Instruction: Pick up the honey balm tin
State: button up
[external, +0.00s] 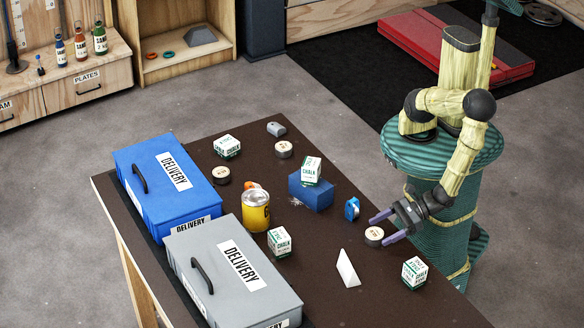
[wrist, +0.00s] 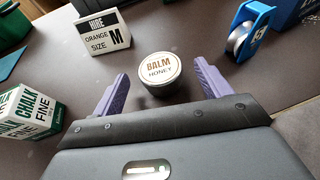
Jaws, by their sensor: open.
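The honey balm tin (wrist: 160,73) is a small round tin with a pale lid reading "BALM HONEY", standing upright on the dark table. In the external view a small round tin (external: 374,236) stands near the table's right edge by my gripper (external: 382,227). In the wrist view my gripper (wrist: 160,90) has its two purple fingers apart, one on each side of the tin, with gaps between. The tin sits ahead of and between the fingers. Other similar round tins stand farther back, one near the blue box (external: 221,175) and one near the back (external: 284,149); their labels are too small to read.
A white "HIRE" sign (wrist: 103,33), a chalk box (wrist: 30,112) and a blue tape dispenser (wrist: 248,30) surround the tin. A blue block (external: 311,192) carries another chalk box (external: 311,170). A yellow can (external: 256,212) and blue (external: 150,215) and grey (external: 210,275) delivery boxes stand left.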

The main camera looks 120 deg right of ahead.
aim_at(381, 232)
jog(key=x, duration=0.3)
jog(key=shift+w+f, duration=0.2)
jog(key=shift+f, duration=0.1)
jog(key=c, duration=1.1)
jog(key=shift+r, duration=0.1)
notch_tip(381, 232, up, 10)
jog(key=shift+f+p, duration=0.1)
jog(key=shift+p, duration=0.35)
